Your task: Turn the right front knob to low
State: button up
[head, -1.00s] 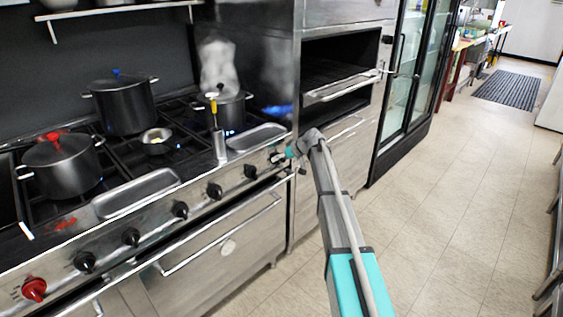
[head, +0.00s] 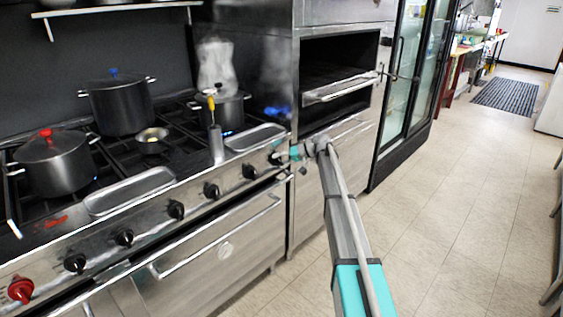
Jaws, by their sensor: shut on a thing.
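The stove's front panel (head: 148,224) carries a row of knobs. The rightmost knob (head: 274,159), at the right end of the panel, is partly hidden by my gripper (head: 280,157). The knob's pointer and markings are too small and covered to read. The neighbouring black knob (head: 249,171) is to its left and clear of the gripper.
A steaming pot (head: 229,108) stands on the back right burner, with blue flame near it. A dark pot with a red knob (head: 54,165) and another with a blue knob (head: 120,104) stand left. An oven handle (head: 215,238) juts out below.

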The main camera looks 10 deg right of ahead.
jog(key=shift+w+a, duration=0.1)
jog(key=shift+w, duration=0.15)
jog(key=o, duration=1)
jog(key=shift+o, duration=0.2)
jog(key=shift+s, duration=0.1)
jog(key=shift+s+f, duration=0.1)
